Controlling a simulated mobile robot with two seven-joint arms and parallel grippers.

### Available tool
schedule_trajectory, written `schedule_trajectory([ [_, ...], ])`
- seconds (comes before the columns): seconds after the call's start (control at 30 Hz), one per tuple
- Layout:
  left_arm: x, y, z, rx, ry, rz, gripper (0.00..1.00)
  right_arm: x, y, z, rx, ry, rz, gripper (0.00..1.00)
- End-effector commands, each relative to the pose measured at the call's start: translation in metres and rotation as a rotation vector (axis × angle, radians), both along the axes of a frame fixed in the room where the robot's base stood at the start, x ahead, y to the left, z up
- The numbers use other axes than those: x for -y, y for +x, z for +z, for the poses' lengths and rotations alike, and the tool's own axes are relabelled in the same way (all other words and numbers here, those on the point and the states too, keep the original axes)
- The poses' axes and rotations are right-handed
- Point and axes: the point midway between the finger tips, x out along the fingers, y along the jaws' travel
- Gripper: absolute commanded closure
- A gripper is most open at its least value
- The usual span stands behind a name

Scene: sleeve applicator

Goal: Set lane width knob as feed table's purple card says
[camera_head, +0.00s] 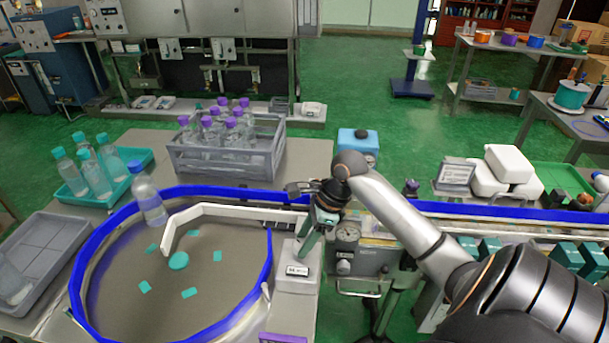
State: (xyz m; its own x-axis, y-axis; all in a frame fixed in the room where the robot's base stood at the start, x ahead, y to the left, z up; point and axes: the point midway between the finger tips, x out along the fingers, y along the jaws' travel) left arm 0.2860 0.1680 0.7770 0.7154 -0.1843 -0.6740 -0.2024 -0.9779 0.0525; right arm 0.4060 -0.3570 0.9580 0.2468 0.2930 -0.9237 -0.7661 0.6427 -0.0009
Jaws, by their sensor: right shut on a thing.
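The round feed table (215,283) with a blue rim fills the lower left. A purple card (283,339) shows at the bottom edge, cut off, and its text cannot be read. A pale post (297,284) with a small label stands at the table's right side. My right gripper (308,243) points down over the top of this post and is shut on the lane width knob, which the fingers mostly hide. The knob's setting cannot be read. A white angled guide rail (215,211) runs over the table to the post. My left gripper is not in view.
A bottle with a blue cap (148,195) stands at the feed table's rim. A grey crate (225,158) of purple-capped bottles and a teal tray of bottles (92,172) stand behind.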

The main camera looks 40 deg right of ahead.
Motion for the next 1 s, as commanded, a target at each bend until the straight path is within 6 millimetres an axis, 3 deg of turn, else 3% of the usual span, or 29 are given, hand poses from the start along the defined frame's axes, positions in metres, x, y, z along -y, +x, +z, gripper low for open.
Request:
schedule_trajectory([
  [0.6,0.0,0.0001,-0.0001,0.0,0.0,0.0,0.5,-0.0078,-0.0029,-0.0012,-0.004,0.011,-0.585,1.0],
  [1.0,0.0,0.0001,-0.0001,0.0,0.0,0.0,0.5,-0.0103,-0.0032,-0.0014,-0.008,0.009,-0.886,1.0],
])
